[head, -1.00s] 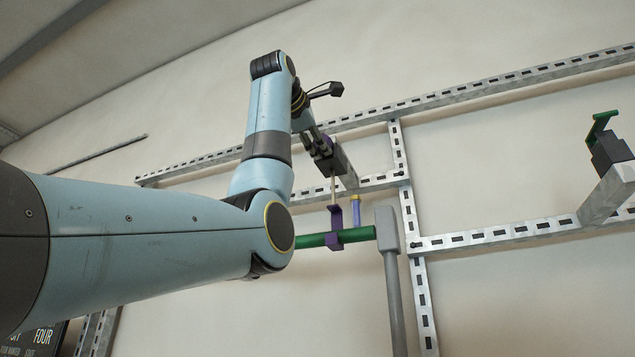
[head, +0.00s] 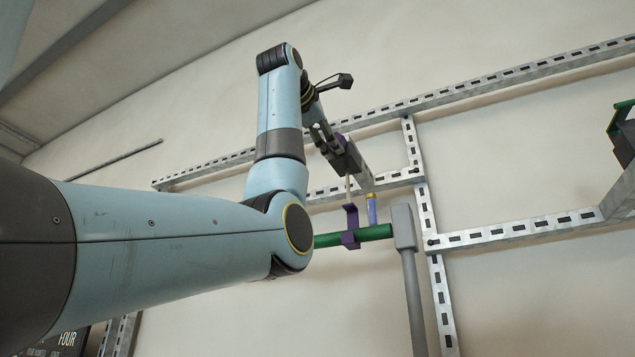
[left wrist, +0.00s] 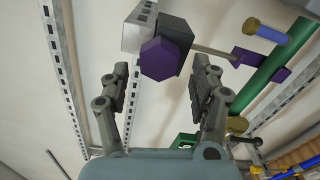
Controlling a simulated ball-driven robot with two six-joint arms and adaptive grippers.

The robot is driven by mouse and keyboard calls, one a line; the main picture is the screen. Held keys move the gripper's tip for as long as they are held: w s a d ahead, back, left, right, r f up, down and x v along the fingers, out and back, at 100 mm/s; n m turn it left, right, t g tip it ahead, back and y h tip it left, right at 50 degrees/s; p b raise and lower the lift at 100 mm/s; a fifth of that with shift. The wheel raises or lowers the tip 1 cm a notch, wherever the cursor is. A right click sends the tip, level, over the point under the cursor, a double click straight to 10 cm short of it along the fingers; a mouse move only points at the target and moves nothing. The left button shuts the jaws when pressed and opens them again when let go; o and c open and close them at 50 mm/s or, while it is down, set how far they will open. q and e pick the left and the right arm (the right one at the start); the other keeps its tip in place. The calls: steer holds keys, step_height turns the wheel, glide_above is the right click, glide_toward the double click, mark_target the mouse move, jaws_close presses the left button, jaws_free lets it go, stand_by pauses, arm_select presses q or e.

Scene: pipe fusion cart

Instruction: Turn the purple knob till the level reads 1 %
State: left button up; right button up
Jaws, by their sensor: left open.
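The purple knob (left wrist: 165,60) is a six-sided block on the face of a dark box (left wrist: 178,40), seen clearly in the left wrist view. In the head view only a sliver of the knob (head: 343,138) shows, beside my gripper. My left gripper (left wrist: 160,76) is open, with one finger on each side of the knob and visible gaps on both sides. It also shows in the head view (head: 322,132), close to the box. My right gripper is not in view. I see no level reading.
A thin rod runs from the box to a purple clamp (head: 350,226) on a green pipe (head: 375,232). A blue cylinder (head: 371,208) stands by it. Slotted metal rails (head: 480,238) cross the wall. A dark display (head: 70,341) is partly hidden at lower left.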

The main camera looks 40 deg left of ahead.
arm_select(q)
steer(key=v, duration=1)
steer(key=shift+a+f, duration=0.1)
stand_by(0.9)
